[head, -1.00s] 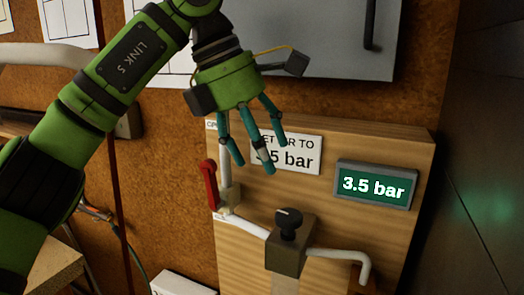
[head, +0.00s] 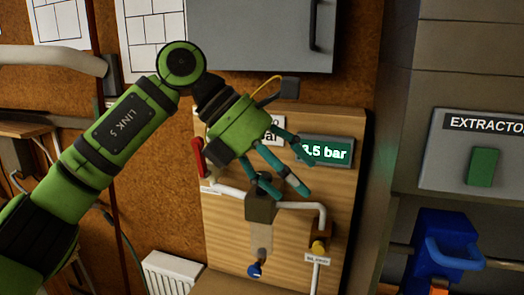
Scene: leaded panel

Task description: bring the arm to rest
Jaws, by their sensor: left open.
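My left arm, green and black, comes in from the left in the head view. Its gripper (head: 283,183) has teal fingers that are spread open with nothing between them. The gripper hangs in front of a wooden panel (head: 228,235), and the fingers overlap the view of the regulator block (head: 260,209) and its knob, which is hidden. A display (head: 325,151) on the panel reads partly covered, with ".5 bar" clear. A white sign (head: 275,128) is mostly hidden behind the gripper. A red lever (head: 198,158) is at the panel's left. My right gripper is not in view.
A grey cabinet (head: 255,35) hangs above the panel. To the right are a grey box marked "EXTRACTO" with a green switch (head: 482,166) and a blue object (head: 445,250) on a rail. A white radiator (head: 172,272) stands low at left.

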